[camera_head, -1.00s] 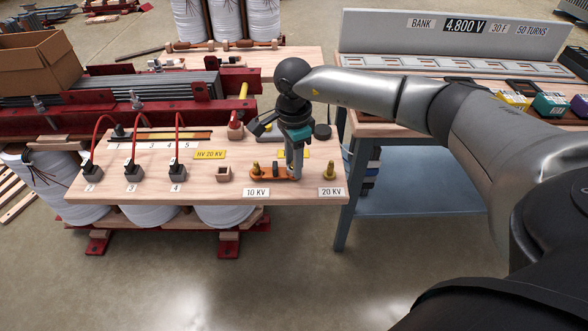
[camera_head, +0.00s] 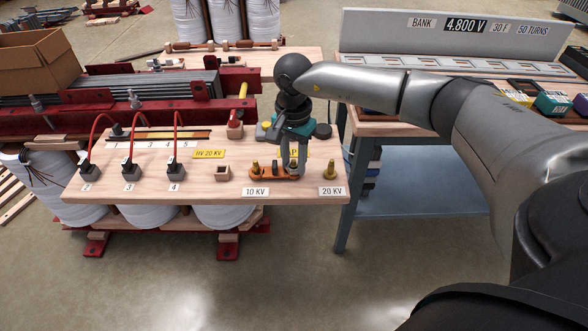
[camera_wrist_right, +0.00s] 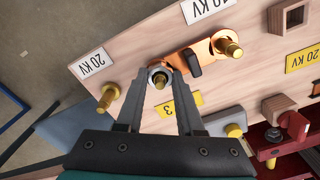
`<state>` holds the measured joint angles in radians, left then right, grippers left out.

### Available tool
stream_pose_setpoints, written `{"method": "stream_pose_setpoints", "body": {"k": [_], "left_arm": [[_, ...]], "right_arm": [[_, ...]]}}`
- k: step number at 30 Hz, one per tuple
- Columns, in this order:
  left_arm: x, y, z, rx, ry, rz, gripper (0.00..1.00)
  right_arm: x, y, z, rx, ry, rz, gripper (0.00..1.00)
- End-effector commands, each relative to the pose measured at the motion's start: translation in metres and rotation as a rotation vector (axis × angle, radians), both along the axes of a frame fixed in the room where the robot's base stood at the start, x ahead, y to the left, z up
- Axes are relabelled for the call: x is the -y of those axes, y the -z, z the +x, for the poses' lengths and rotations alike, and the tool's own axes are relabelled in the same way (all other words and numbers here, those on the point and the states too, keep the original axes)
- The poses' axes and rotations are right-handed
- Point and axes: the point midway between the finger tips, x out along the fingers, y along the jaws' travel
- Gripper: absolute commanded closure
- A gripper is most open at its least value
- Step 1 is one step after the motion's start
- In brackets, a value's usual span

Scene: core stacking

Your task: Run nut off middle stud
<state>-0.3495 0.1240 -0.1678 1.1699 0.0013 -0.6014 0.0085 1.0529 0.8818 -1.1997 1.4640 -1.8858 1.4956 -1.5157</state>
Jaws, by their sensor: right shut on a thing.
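The middle stud (camera_wrist_right: 159,80) is brass and stands at one end of an orange-copper link (camera_wrist_right: 203,51). A silver nut (camera_wrist_right: 152,73) sits around this stud. My right gripper (camera_wrist_right: 158,90) points down at it, with its fingertips closed on the nut's sides. In the head view the right gripper (camera_head: 292,171) is over the same stud and partly hides it. The link's other end is around the 10 KV stud (camera_wrist_right: 228,45), also seen in the head view (camera_head: 255,167). A black handle (camera_wrist_right: 188,60) stands on the link. My left gripper is out of view.
The 20 KV stud (camera_head: 330,170) stands to the right on the wooden board (camera_head: 130,193). A small wooden socket (camera_head: 222,173) is left of the link. Red-cabled black plugs (camera_head: 174,170) stand farther left. A blue-framed bench (camera_head: 420,192) is at right.

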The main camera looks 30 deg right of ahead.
Motion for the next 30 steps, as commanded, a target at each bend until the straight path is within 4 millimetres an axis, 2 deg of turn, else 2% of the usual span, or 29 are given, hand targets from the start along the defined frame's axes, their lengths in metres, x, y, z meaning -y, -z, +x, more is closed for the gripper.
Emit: {"method": "stream_pose_setpoints", "body": {"k": [6, 19, 30], "left_arm": [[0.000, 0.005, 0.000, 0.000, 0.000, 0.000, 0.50], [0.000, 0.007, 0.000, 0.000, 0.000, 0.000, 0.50], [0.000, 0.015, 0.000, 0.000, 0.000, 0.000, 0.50]], "right_arm": [[0.000, 0.002, -0.001, -0.003, -0.190, -0.001, 1.00], [0.000, 0.002, -0.001, -0.004, -0.251, 0.000, 1.00], [0.000, 0.003, -0.001, -0.004, -0.596, -0.001, 1.00]]}}
